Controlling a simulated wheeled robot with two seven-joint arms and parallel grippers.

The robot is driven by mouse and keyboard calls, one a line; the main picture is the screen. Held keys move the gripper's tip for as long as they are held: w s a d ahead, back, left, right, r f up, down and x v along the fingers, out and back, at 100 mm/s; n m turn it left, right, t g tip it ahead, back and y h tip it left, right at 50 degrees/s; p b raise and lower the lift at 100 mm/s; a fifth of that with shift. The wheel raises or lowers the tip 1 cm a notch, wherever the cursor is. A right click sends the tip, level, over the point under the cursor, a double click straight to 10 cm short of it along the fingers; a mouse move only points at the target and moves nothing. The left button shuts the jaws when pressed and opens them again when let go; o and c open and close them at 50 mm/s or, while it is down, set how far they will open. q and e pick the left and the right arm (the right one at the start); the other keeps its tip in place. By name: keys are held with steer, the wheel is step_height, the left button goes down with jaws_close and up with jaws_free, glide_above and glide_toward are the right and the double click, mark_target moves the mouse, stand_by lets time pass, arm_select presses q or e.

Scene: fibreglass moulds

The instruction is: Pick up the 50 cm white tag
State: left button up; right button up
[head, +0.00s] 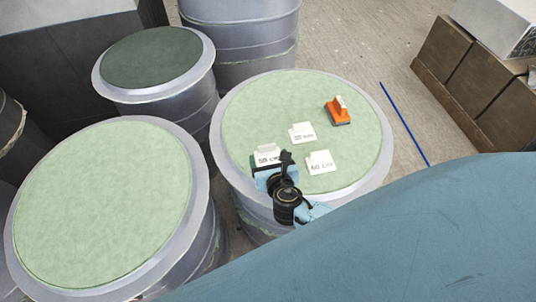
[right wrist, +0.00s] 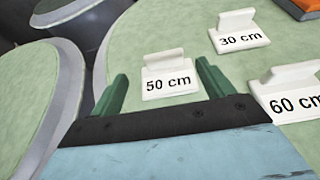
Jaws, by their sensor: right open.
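The white 50 cm tag (head: 267,154) lies on the green top of the right-hand drum-shaped mould (head: 245,115), near its front left. It is a flat plate with an upright grip tab. In the right wrist view the 50 cm tag (right wrist: 167,82) shows whole, just beyond and between my fingers. My right gripper (right wrist: 162,75) is open and empty, its two green fingers either side of the tag's line. In the head view my right gripper (head: 268,170) is beside the tag and partly covers its front edge. My left gripper is not in view.
A 30 cm tag (head: 302,132) and a 60 cm tag (head: 320,163) lie close by on the same top. An orange-handled block (head: 338,111) stands toward its right. Other moulds (head: 105,200) stand left and behind. A blue strip (head: 404,124) lies on the floor.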

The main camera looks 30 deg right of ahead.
mark_target(267, 148)
steer(key=x, duration=0.1)
steer(key=b+x, duration=0.1)
steer(key=x, duration=0.3)
steer(key=shift+w+d+f, duration=0.1)
steer(key=shift+d+f, duration=0.05)
steer(key=shift+d, duration=0.15)
steer(key=c, duration=1.1)
